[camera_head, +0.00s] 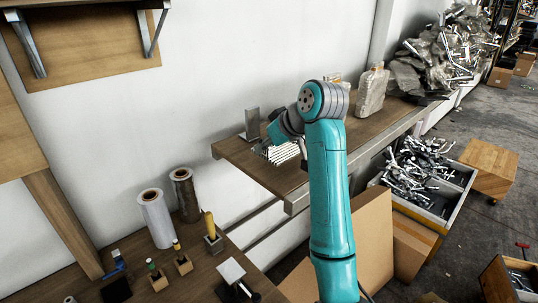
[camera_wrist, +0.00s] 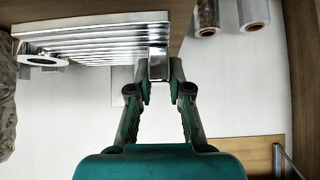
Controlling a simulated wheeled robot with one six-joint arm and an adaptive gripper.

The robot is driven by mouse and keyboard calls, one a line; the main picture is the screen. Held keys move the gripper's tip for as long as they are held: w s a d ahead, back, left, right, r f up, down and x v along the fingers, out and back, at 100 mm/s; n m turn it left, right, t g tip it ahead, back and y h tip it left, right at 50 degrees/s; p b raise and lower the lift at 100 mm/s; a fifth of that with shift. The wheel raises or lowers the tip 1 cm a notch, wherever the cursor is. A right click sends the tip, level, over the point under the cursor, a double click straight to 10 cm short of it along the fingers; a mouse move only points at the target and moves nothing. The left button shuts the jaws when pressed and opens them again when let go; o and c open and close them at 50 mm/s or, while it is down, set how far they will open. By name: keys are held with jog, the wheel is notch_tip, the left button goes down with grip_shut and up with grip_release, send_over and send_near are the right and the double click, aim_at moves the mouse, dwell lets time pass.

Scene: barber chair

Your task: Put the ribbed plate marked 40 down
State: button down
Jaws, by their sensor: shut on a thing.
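The ribbed plate (camera_head: 285,152) is a bright metal piece with parallel ribs, low over the left end of the wooden shelf (camera_head: 236,150). In the wrist view the plate (camera_wrist: 95,42) fills the upper left, with a small block at its near edge. My gripper (camera_wrist: 160,75) is shut on that block. In the head view my gripper (camera_head: 277,137) is beside the plate, its fingertips mostly hidden. I cannot tell whether the plate touches the shelf. No number on it is readable.
A grey upright metal block (camera_head: 252,123) stands at the shelf's back by the wall. A wrapped bag (camera_head: 371,92) stands farther right. Below left, a bench holds a white roll (camera_head: 157,218), a dark roll (camera_head: 185,194) and small tools. A tray of metal parts (camera_head: 425,170) is at right.

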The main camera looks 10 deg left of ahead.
aim_at(271, 154)
jog(key=shift+f, duration=1.85)
jog(key=c, duration=1.1)
grip_release()
